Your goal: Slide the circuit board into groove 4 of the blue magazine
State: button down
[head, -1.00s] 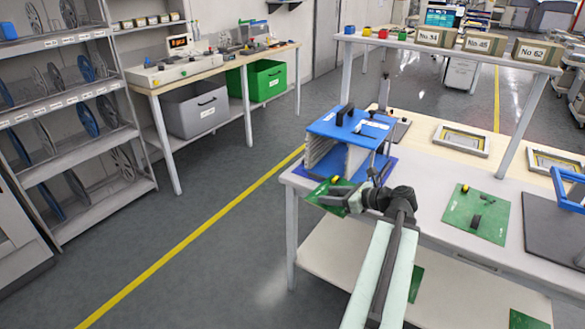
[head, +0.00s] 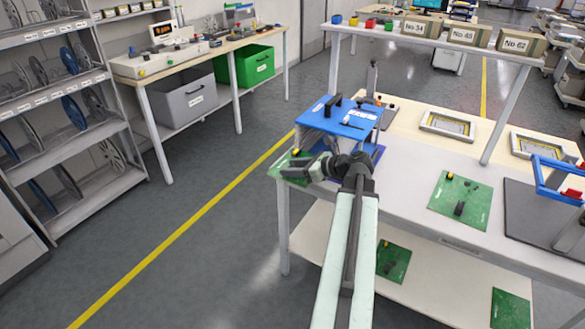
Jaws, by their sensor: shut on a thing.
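The blue magazine (head: 341,119) stands on the left end of the white bench, with a blue top and a dark handle. Its grooved side is mostly hidden behind my arm, and I cannot make out groove 4. My gripper (head: 312,168) is shut on a green circuit board (head: 287,167). The board sticks out to the left of the jaws, over the bench's left edge and in front of the magazine. I cannot tell whether the board touches the magazine.
Another green board (head: 461,201) lies on the bench (head: 405,165) to the right, beside a dark mat (head: 530,222). More green boards lie on the lower shelf (head: 325,235). Framed panels (head: 447,125) and an upper shelf with boxes (head: 425,27) stand behind. Open floor (head: 200,255) lies to the left.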

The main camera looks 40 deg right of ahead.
aim_at(301, 151)
jog(key=shift+w+d, duration=0.2)
jog(key=shift+d, duration=0.5)
jog(key=shift+w+d, duration=0.15)
jog(key=shift+d, duration=0.5)
jog(key=shift+d, duration=0.15)
jog(key=shift+w+d, duration=0.15)
jog(key=shift+d, duration=0.5)
jog(key=shift+w+d, duration=0.15)
jog(key=shift+d, duration=0.5)
jog(key=shift+w+d, duration=0.25)
jog(key=shift+d, duration=0.6)
jog(key=shift+w+d, duration=0.25)
jog(key=shift+d, duration=0.65)
jog(key=shift+d, duration=0.1)
jog(key=shift+w+d, duration=0.2)
jog(key=shift+d, duration=0.6)
